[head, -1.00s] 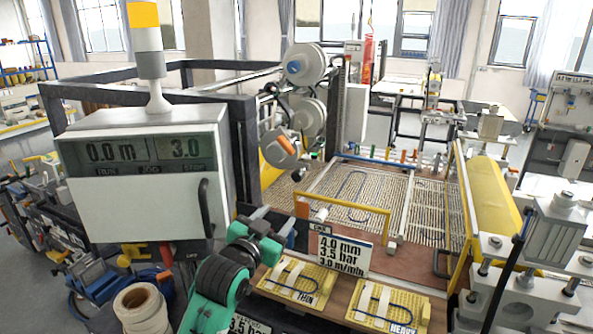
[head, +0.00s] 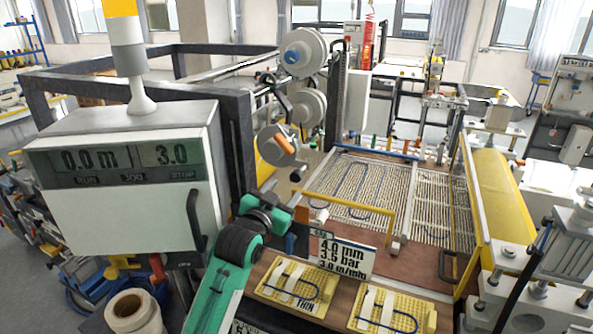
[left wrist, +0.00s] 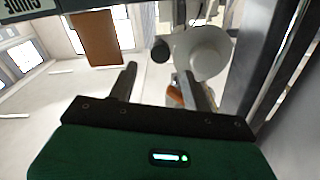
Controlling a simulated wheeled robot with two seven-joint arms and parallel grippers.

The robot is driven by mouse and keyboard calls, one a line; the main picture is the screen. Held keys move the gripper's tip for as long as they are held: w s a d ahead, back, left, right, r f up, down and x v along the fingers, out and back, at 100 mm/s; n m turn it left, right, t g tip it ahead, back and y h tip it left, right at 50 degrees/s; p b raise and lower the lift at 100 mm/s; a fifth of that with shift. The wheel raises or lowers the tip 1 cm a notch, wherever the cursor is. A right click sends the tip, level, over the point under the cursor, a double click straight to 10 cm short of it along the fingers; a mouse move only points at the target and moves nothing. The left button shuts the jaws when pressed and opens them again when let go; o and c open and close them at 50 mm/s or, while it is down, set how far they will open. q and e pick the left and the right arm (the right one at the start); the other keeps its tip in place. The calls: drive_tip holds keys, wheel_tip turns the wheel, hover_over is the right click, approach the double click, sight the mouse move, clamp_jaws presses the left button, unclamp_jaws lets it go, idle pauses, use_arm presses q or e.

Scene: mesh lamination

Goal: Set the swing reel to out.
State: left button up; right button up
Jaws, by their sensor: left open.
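The swing reel seems to be the lowest of the grey-white reels (head: 277,146), with an orange bar across its face, at the machine's left side in the head view. Its exact setting cannot be read. My left gripper (head: 284,192) is below and in front of this reel, apart from it. In the left wrist view the gripper (left wrist: 158,70) is open, with nothing between its fingers. A white round reel (left wrist: 202,52) shows beyond the right finger, and an orange piece (left wrist: 176,96) is partly hidden behind that finger. My right gripper is not in view.
Two more reels (head: 303,52) sit above. A white display cabinet (head: 122,180) stands left of my arm. A yellow guard bar (head: 350,203), a sign (head: 342,254) and sample boards (head: 296,285) lie to the right. A yellow roller (head: 503,200) is farther right.

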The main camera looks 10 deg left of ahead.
sight(295, 177)
use_arm(q)
drive_tip(key=w+p, duration=0.1)
drive_tip(key=w, duration=0.1)
drive_tip(key=w+d+p, duration=0.1)
drive_tip(key=w, duration=0.2)
drive_tip(key=w+p, duration=0.1)
drive_tip(key=w, duration=0.1)
drive_tip(key=shift+w+d+r, duration=0.15)
drive_tip(key=shift+w+d, duration=0.1)
drive_tip(key=shift+w, duration=0.05)
drive_tip(key=shift+w+f, duration=0.2)
drive_tip(key=shift+w, duration=0.35)
drive_tip(key=shift+s, duration=0.1)
drive_tip(key=shift+c, duration=0.4)
clamp_jaws()
